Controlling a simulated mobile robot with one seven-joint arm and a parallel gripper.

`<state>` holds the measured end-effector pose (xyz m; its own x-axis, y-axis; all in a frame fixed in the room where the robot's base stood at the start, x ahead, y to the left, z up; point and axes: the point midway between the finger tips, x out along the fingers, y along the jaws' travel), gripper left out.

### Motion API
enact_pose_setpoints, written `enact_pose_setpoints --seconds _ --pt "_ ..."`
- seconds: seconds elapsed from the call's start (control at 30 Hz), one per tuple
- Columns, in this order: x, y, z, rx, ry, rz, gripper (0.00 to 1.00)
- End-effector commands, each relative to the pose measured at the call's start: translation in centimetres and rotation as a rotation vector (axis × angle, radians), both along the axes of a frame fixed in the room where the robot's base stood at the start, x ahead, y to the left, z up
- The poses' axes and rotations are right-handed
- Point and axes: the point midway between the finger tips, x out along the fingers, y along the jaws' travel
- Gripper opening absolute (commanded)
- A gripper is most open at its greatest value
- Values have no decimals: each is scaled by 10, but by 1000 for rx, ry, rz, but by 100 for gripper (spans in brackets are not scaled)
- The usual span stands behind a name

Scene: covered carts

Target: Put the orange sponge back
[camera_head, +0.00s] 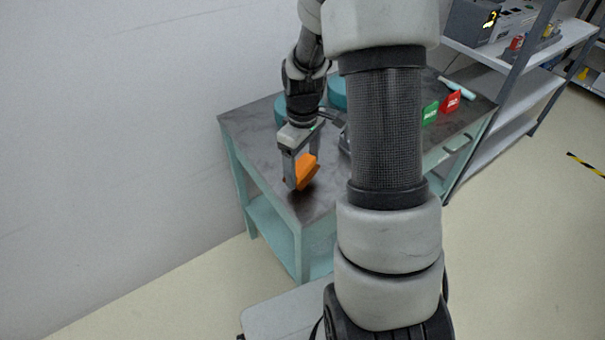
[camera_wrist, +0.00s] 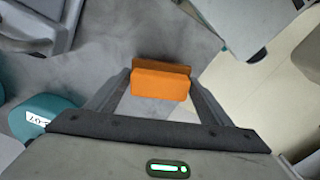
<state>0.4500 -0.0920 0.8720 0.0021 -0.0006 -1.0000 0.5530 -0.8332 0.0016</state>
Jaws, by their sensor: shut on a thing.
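The orange sponge (camera_head: 307,172) is between the two fingers of my gripper (camera_head: 302,170), over the near left part of the cart's dark top. My gripper points down and is shut on the sponge. In the wrist view the orange sponge (camera_wrist: 161,82) sits between the fingertips of my gripper (camera_wrist: 160,84), with grey surface behind it. I cannot tell whether the sponge touches the cart top. My arm hides the middle of the cart in the head view.
The teal cart (camera_head: 271,219) stands against the wall. Teal round containers (camera_head: 337,93) stand at its back. A green box (camera_head: 430,113) and a red box (camera_head: 451,102) are on its right side. A grey shelf (camera_head: 500,78) stands to the right. The cart top's near left corner looks clear.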

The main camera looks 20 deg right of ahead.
Motion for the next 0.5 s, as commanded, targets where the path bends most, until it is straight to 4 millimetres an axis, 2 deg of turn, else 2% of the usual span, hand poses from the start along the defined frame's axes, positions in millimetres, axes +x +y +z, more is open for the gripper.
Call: enact_pose_setpoints --seconds 0.1,0.2,0.5 --pt "-1 0 -20 1 4 0 56" --pt "-1 0 -30 1 3 -1 56" --pt "0 0 -32 0 1 -1 56"
